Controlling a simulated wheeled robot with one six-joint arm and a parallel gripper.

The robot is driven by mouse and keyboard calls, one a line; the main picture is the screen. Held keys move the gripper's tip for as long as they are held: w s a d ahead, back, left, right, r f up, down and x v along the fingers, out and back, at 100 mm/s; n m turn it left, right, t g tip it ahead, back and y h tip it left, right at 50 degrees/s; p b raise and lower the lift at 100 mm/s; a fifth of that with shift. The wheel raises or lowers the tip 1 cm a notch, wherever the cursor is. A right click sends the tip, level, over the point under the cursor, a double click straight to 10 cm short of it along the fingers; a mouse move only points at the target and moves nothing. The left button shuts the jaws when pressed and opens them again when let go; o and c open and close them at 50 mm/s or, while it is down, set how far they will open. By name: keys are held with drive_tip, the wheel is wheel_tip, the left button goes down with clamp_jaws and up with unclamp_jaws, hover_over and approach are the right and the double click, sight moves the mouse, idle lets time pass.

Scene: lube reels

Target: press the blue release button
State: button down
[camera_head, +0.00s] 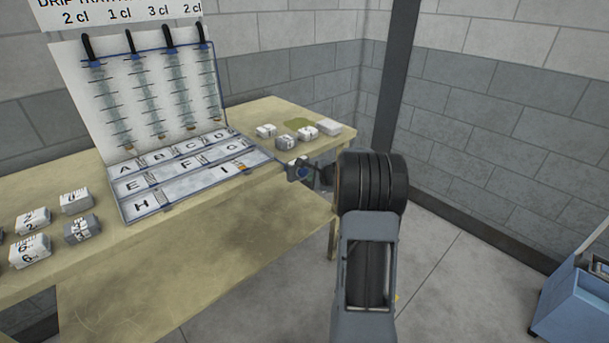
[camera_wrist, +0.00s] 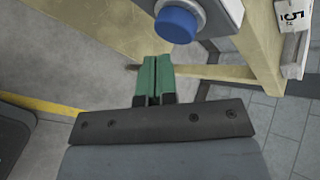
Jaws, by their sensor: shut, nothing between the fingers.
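The blue release button (camera_wrist: 176,25) is a round cap in a silver ring on a grey box, at the top of the wrist view. In the head view the button (camera_head: 303,173) shows small on the box at the table's front edge, partly behind my arm. My gripper (camera_wrist: 154,62) shows in the wrist view as two green fingers, shut together with nothing between them. Its tips point toward the button and appear just below it in the picture. I cannot tell whether they touch it. In the head view the fingers are hidden by my arm.
Several numbered blocks (camera_head: 80,230) lie at the left, others at the right end. A dark post (camera_head: 397,70) stands behind my arm. A blue cart (camera_head: 572,305) is at right.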

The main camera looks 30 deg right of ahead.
drive_tip(key=shift+s, duration=0.1)
drive_tip(key=shift+s+d+b, duration=0.25)
drive_tip(key=shift+s+b, duration=0.35)
drive_tip(key=shift+s, duration=0.6)
drive_tip(key=shift+s+d+b, duration=0.2)
drive_tip(key=shift+s+b, duration=0.35)
drive_tip(key=shift+s, duration=0.65)
drive_tip(key=s+a+r+n+g+y+p, duration=0.1)
drive_tip(key=s+a+n+g+y+p, duration=0.4)
drive_tip(key=s+a+n, duration=0.75)
drive_tip(key=s+a+r+n+g+h+p, duration=0.1)
drive_tip(key=s+a+r+n+h+p, duration=0.1)
drive_tip(key=s+a+r+n, duration=0.3)
drive_tip(key=s+a+r+n+g+h+p, duration=0.1)
drive_tip(key=s+a+r+n+h+p, duration=0.2)
drive_tip(key=a+r, duration=0.7)
drive_tip(key=s+n+p, duration=0.2)
drive_tip(key=n, duration=0.1)
drive_tip(key=shift+s+a+r+n+h+p, duration=0.2)
drive_tip(key=shift+s+a+n+h+p, duration=0.05)
drive_tip(key=shift+s+n+h+p, duration=0.1)
